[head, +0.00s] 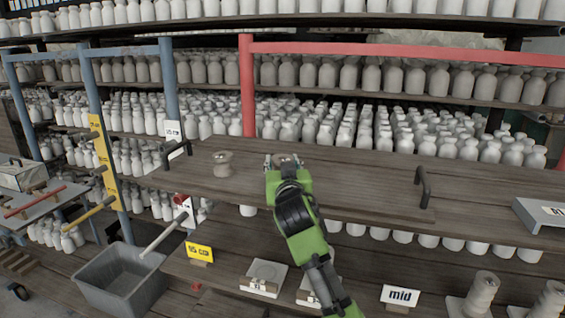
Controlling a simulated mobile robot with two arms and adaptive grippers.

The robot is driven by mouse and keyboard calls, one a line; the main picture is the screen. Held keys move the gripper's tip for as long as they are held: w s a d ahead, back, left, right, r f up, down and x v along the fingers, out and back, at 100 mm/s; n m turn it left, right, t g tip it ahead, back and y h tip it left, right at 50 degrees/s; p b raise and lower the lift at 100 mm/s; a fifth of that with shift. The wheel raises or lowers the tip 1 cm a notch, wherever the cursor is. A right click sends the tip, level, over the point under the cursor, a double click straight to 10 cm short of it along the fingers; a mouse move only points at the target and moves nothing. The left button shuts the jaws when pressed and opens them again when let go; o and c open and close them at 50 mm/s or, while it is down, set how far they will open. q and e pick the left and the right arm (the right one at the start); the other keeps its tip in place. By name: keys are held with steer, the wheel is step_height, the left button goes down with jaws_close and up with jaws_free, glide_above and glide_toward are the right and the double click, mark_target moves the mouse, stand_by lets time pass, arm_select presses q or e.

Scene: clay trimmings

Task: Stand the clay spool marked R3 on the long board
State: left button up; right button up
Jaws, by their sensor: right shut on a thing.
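The long board (360,188) is a dark wooden plank with a black handle near each end, running across the middle of the head view. A grey-brown clay spool (222,164) stands upright on its left part; I cannot read any mark on it. My right gripper (284,160), on the green arm, is over the board to the right of that spool. It is shut on a small pale brown thing, probably a clay spool, mostly hidden by the fingers. I cannot tell whether the held thing touches the board. My left gripper is not in view.
Two clay spools (483,289) (549,301) stand at the lower right, near a "mid" sign (400,295). A grey bin (124,289) is at the lower left. Shelves of white bottles (375,135) fill the back. The board's right half is clear.

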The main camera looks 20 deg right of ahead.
steer(key=shift+f, duration=0.35)
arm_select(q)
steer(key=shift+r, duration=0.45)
arm_select(e)
steer(key=shift+s+f, duration=0.1)
steer(key=shift+f, duration=0.05)
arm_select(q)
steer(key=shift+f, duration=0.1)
arm_select(e)
steer(key=o, duration=1.3)
steer(key=shift+f, duration=0.2)
steer(key=shift+r, duration=0.15)
steer(key=shift+s, duration=0.1)
